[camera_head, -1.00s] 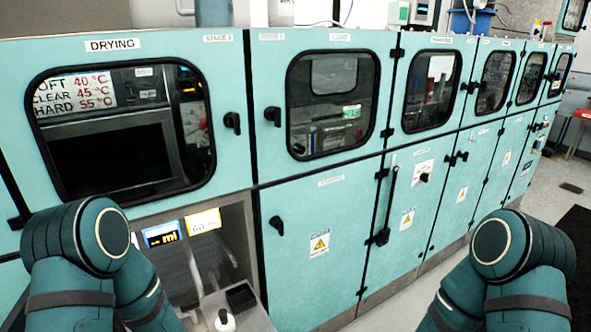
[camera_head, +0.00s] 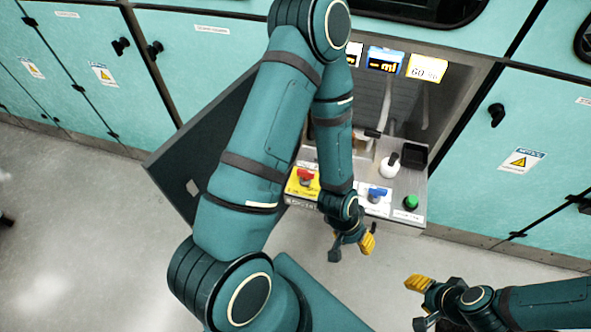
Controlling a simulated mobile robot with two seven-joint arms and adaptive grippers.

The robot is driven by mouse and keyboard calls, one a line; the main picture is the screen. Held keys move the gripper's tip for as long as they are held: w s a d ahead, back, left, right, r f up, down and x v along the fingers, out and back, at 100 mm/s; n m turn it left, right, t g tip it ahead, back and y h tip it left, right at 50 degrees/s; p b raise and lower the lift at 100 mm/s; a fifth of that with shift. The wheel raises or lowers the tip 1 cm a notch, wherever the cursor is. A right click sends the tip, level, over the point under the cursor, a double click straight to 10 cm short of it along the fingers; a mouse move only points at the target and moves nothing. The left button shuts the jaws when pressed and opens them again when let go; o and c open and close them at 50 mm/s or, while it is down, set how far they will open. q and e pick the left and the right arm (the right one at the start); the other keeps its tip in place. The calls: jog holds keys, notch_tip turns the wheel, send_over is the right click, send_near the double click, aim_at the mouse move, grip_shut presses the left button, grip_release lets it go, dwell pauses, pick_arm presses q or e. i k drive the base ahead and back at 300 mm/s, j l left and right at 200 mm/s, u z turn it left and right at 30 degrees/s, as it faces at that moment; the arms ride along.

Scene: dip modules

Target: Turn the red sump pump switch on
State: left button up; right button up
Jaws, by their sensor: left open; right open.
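The red switch (camera_head: 305,177) sits on a yellow plate (camera_head: 301,189) at the left part of the metal control shelf. My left forearm passes close beside it in the picture and hides part of the shelf. My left gripper (camera_head: 352,250) is open and empty, in front of the shelf's near edge, to the right of and below the red switch in the picture. My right gripper (camera_head: 418,302) is open and empty at the lower right, over the floor and away from the shelf.
A blue switch (camera_head: 376,194) and a green button (camera_head: 411,202) are on the same shelf. An open dark door (camera_head: 195,150) stands left of the recess. The floor in front is clear.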

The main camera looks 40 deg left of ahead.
aim_at(305, 175)
jog(key=l+u, duration=0.1)
jog(key=u, duration=0.35)
jog(key=k+l+u, duration=0.1)
jog(key=u, duration=0.75)
jog(key=i+l+u, duration=0.15)
jog(key=i, duration=0.1)
